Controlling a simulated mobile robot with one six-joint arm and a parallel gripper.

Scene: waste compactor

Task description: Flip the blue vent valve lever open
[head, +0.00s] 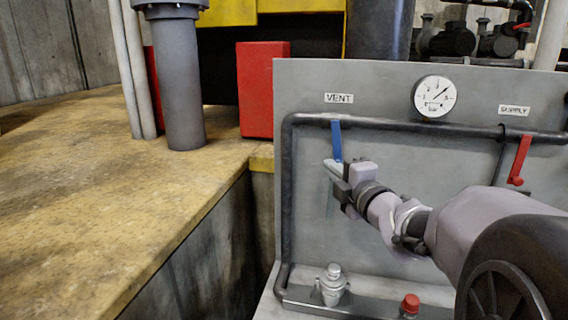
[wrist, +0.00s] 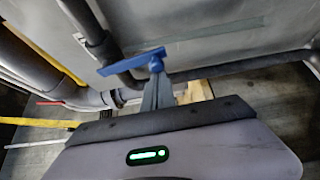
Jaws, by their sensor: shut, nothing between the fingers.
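The blue vent valve lever (head: 337,138) hangs straight down from the dark pipe below the VENT label (head: 339,98) on the grey panel. My gripper (head: 330,165) is at the lever's lower end, its fingers shut and empty. In the wrist view the blue lever (wrist: 130,62) lies across the picture just beyond the shut fingertips of my gripper (wrist: 156,76). The tips overlap one end of the lever there; I cannot tell if they touch it. The gripper hides part of the lever's lower end in the head view.
A round pressure gauge (head: 435,96) sits above the dark pipe (head: 400,124). A red lever (head: 521,158) hangs at the right under the SUPPLY label (head: 514,110). A metal fitting (head: 332,284) and a red-capped part (head: 410,304) stand low in front of the panel.

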